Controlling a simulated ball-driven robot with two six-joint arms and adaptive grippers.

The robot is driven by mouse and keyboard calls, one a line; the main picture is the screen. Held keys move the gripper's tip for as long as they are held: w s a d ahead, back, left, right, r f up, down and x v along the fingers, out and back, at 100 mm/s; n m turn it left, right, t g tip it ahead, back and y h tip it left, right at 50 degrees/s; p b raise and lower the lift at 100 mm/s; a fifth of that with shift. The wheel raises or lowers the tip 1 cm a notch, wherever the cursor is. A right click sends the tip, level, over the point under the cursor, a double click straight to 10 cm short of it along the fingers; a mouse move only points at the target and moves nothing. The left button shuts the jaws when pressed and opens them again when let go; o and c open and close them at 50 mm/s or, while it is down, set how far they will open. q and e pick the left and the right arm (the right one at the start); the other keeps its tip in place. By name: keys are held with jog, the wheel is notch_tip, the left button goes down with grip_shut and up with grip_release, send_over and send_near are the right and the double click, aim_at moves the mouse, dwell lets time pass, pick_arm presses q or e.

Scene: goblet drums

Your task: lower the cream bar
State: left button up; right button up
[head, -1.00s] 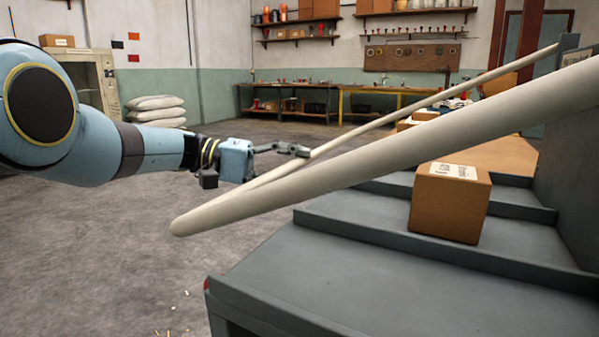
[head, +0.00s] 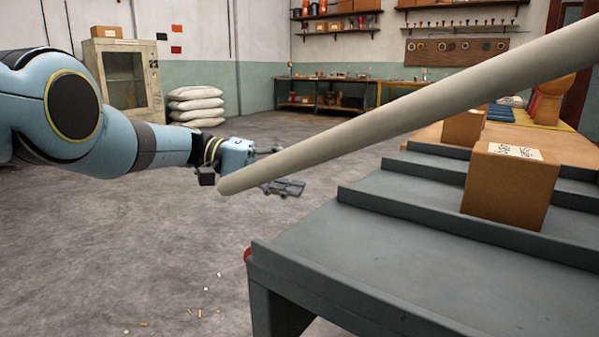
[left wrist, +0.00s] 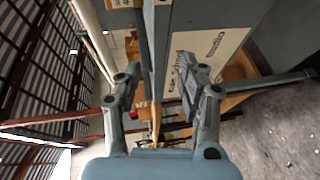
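A thick cream bar (head: 400,113) slants across the head view, its rounded lower end at the left and its other end beyond the upper right edge. My left gripper (head: 284,169) is behind the bar near that lower end, with its fingers spread above and below it. The bar hides part of the gripper. In the left wrist view the fingers (left wrist: 163,95) stand well apart with nothing held between them. A cream bar (left wrist: 88,32) passes at upper left there, outside the finger gap. My right gripper is in neither view.
A stepped grey bench (head: 385,255) lies under the bar, with a cardboard box (head: 505,187) on it and another box (head: 463,127) behind. White sacks (head: 196,105) and a cabinet (head: 127,76) stand at the back left.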

pick_arm(q)
jog(key=shift+w+a+f+b, duration=0.1)
jog(key=shift+a+f+b, duration=0.2)
jog(key=shift+a+f, duration=0.3)
jog(key=shift+a+f+b, duration=0.3)
jog(key=shift+a+f, duration=0.05)
jog(key=shift+a, duration=0.4)
jog(key=shift+f, duration=0.1)
